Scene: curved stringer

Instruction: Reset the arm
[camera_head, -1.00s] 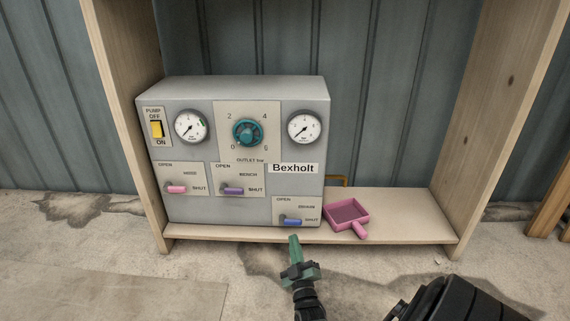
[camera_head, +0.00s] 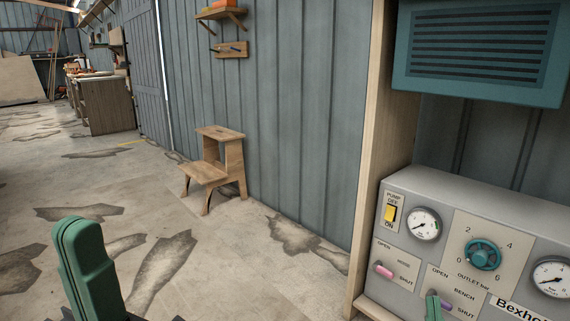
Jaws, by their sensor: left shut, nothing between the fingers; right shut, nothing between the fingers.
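My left gripper (camera_head: 85,265) stands large at the lower left, its green fingers together and pointing up, with nothing between them, over the bare floor. The rest of the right gripper is out of frame. The pink lever (camera_head: 384,270) and the teal outlet knob (camera_head: 483,254) are in view.
The panel stands in a wooden frame (camera_head: 388,120) under a teal slatted box (camera_head: 482,50). A wooden step stool (camera_head: 213,165) stands by the corrugated wall. A workbench (camera_head: 104,103) is far left. The stained floor between is open.

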